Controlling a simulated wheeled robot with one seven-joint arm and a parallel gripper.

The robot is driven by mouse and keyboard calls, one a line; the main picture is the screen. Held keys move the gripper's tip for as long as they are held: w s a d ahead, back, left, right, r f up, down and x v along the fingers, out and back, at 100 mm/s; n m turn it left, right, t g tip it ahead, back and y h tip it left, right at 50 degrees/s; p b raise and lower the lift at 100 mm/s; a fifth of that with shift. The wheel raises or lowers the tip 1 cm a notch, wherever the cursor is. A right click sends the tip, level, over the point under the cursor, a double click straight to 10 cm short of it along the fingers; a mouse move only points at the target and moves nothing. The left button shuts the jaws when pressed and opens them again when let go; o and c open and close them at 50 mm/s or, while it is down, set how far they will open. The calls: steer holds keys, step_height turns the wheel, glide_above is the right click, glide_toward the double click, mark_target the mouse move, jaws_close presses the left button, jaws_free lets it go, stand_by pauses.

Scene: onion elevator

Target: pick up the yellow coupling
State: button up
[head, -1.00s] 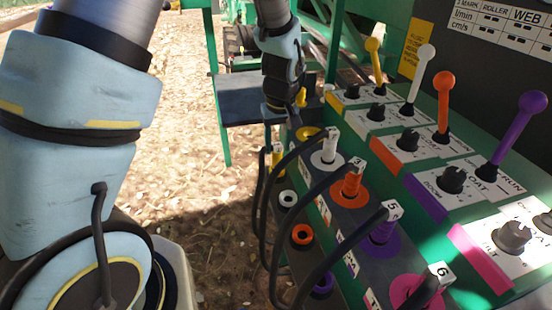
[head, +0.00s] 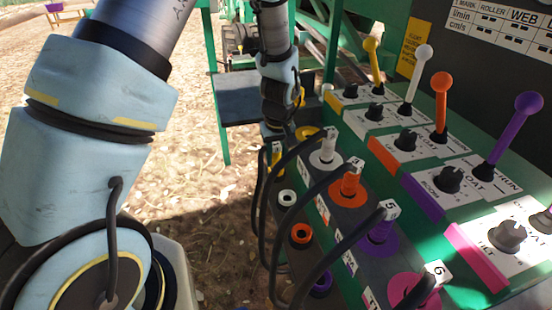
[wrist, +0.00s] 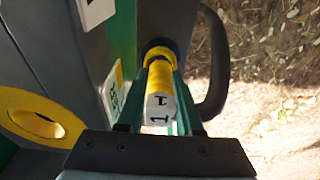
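The yellow coupling (wrist: 160,92) has a white end marked "1". In the wrist view it lies between the two green fingers of my gripper (wrist: 163,90), with a finger close along each side. The fingers look open around it; whether they touch it is hard to tell. Its far end meets a dark ring with a yellow rim (wrist: 159,55), and a black cable curves off to the right. In the head view the coupling (head: 276,153) shows just below my gripper (head: 272,127), whose fingers are mostly hidden there.
An empty yellow-ringed socket (wrist: 40,120) is left of the coupling. White (head: 328,150), orange (head: 351,182) and purple (head: 382,228) couplings with black cables stand nearer the camera. Colored levers rise on the panel at the right. Straw-covered ground lies open at the left.

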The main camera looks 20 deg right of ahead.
jaws_close()
stand_by(0.3)
step_height(320, 180, up, 18)
steer(key=b, duration=0.1)
steer(key=shift+b, duration=0.35)
